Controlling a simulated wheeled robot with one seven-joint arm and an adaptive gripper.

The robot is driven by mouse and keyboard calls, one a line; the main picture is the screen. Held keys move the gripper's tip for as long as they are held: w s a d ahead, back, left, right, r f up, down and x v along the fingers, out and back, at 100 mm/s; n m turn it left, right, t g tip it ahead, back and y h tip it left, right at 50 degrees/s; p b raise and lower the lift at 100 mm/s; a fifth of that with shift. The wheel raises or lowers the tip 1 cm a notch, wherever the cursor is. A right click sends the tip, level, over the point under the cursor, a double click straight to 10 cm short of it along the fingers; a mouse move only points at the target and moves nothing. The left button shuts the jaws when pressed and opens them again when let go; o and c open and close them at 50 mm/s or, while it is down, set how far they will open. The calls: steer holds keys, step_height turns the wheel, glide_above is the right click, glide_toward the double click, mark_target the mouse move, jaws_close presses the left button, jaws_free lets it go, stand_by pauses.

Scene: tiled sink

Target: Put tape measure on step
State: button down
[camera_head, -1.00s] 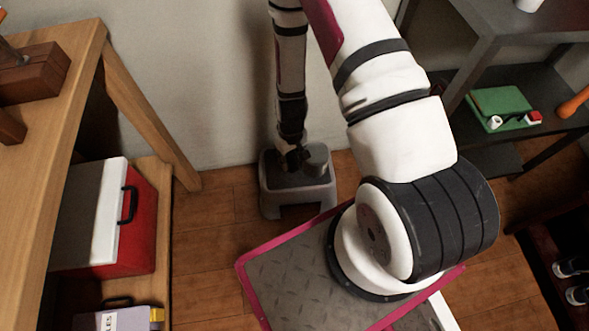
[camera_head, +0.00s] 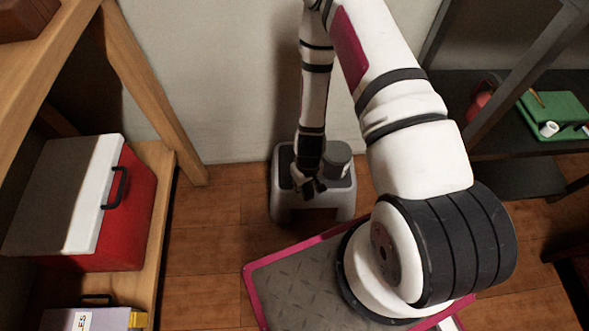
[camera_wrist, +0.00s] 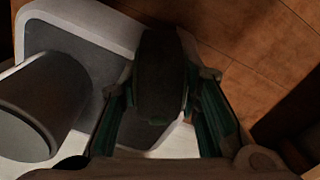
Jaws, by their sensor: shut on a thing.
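The step (camera_head: 283,208) is a low grey stool with a pale rim and a dark top, standing on the floor near the wall. My gripper (camera_head: 308,188) is over its top, left of and in front of a grey cylinder. In the wrist view my gripper (camera_wrist: 162,100) is shut on a dark, rounded thing, the tape measure (camera_wrist: 160,72), held between both fingers. The step also shows there, its pale rim (camera_wrist: 92,17) behind the tape measure. In the head view the tape measure is hard to make out. I cannot tell whether it touches the step.
The grey cylinder (camera_head: 337,156) stands on the step's right side; it also shows in the wrist view (camera_wrist: 45,98). A wooden shelf with a red and white cooler (camera_head: 122,215) is at left. A dark shelf with a green case (camera_head: 556,117) is at right.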

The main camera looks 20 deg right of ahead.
steer(key=w, duration=0.3)
steer(key=w+b, duration=0.1)
steer(key=w, duration=0.3)
steer(key=w+a+f+b, duration=0.1)
steer(key=w, duration=0.2)
steer(key=shift+w, duration=0.15)
step_height(320, 180, down, 4)
steer(key=shift+r+b, duration=0.2)
steer(key=shift+b, duration=1.05)
steer(key=shift+r, duration=0.1)
steer(key=c, duration=1.2)
jaws_free()
step_height(320, 180, up, 12)
steer(key=p, duration=0.4)
steer(key=shift+d+p, duration=0.1)
steer(key=shift+p, duration=0.2)
